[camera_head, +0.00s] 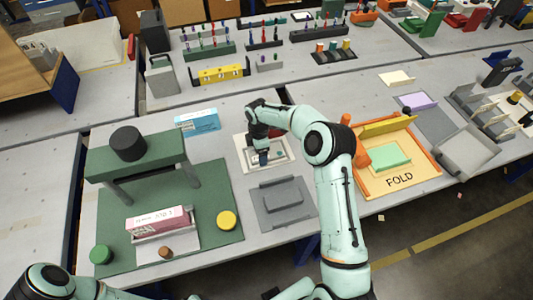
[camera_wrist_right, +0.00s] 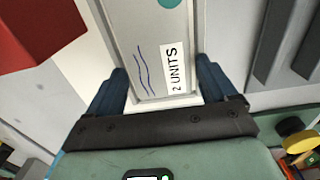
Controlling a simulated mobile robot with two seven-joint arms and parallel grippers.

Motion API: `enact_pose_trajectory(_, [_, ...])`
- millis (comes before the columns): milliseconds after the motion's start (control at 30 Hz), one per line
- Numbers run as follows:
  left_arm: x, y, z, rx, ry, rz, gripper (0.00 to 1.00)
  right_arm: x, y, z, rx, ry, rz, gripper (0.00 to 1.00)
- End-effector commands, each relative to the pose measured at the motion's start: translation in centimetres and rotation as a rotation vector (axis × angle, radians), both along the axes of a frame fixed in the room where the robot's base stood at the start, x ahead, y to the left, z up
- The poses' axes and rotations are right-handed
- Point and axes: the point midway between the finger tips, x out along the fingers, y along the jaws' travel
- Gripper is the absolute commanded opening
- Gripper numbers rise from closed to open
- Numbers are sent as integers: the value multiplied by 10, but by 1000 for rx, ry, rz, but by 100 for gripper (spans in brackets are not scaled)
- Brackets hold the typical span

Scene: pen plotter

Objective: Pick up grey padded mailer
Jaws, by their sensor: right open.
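The grey padded mailer (camera_wrist_right: 150,30) shows in the right wrist view with a "2 UNITS" label, wavy dark lines and part of a teal dot. In the head view the mailer (camera_head: 283,153) lies on a white sheet or tray (camera_head: 243,146), partly hidden by my right gripper (camera_head: 263,157). In the right wrist view my right gripper (camera_wrist_right: 161,72) is open, with one blue finger on each side of the mailer's near end. Contact between fingers and mailer cannot be told. My left gripper is not in view; only part of my left arm shows at the bottom left.
A grey plate-like fixture (camera_head: 291,205) lies in front of the mailer. An orange "FOLD" tray (camera_head: 425,180) is to the right. A green press-like stand (camera_head: 135,162) with a pink-and-white box (camera_head: 158,220) is to the left. A blue box (camera_head: 197,120) stands behind left.

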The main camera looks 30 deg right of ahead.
Motion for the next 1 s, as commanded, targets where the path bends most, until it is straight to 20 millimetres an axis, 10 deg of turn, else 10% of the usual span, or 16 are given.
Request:
enact_pose_trajectory(133, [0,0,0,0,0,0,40,0,0,0,0,0,0,85])
enact_pose_trajectory(233, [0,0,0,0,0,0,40,0,0,0,0,0,0,53])
enact_pose_trajectory(367, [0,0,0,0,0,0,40,0,0,0,0,0,0,45])
enact_pose_trajectory(1000, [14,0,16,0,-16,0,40,1,0,33,-1,-3,0,45])
